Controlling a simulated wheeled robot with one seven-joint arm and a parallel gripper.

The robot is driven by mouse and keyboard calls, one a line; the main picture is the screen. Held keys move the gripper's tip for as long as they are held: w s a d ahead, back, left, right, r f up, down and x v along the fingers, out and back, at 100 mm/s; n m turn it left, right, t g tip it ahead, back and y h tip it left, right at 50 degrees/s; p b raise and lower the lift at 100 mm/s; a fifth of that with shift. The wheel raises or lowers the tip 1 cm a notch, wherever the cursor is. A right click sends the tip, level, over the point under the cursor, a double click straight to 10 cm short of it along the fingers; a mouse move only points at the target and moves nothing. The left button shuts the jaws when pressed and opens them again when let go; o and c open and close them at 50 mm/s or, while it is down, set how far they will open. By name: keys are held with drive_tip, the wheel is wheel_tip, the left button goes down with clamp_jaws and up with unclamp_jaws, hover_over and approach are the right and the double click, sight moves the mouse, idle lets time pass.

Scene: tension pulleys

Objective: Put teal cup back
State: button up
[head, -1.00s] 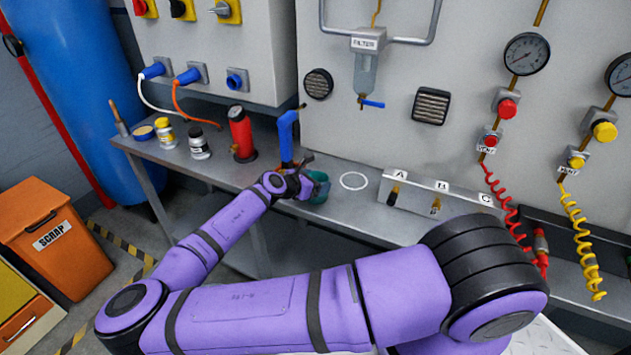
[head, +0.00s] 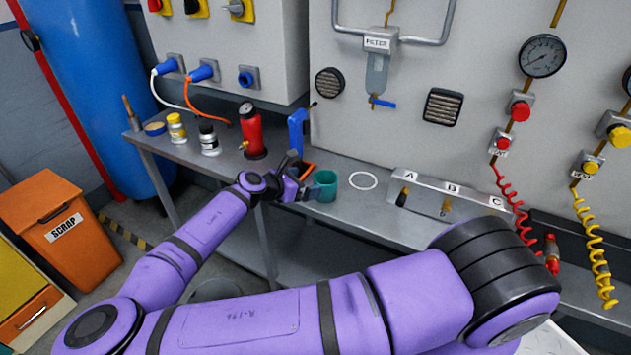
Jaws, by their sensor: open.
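The teal cup (head: 327,186) stands upright on the grey metal bench, just left of a white ring outline (head: 363,181) marked on the bench top. My gripper (head: 304,180) is open at the left side of the cup. One finger is near the cup's left edge; I cannot tell whether it touches. The cup's rim and right side show clearly.
Left of the gripper stand a blue clamp-like tool (head: 298,132), a red bottle (head: 251,130) and small jars (head: 208,139). A metal block labelled A, B, C (head: 447,196) lies to the right. The bench (head: 385,215) around the ring is clear.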

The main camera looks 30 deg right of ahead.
drive_tip(key=s+a+r+m+g+y, duration=0.2)
drive_tip(key=s+r+m+g+y, duration=0.1)
drive_tip(key=s+m+g+y, duration=0.45)
drive_tip(key=s+r+m+t+y, duration=0.2)
drive_tip(key=s+r+m+y, duration=0.2)
drive_tip(key=r, duration=0.7)
drive_tip(key=s+r+m+t+y, duration=0.3)
drive_tip(key=s+r+m+y, duration=0.15)
drive_tip(key=r, duration=0.65)
drive_tip(key=s+d+r+m+t+h, duration=0.2)
drive_tip(key=s+r+m+t, duration=0.2)
drive_tip(key=s+r, duration=1)
drive_tip(key=shift+t+h, duration=0.3)
drive_tip(key=shift+t, duration=0.25)
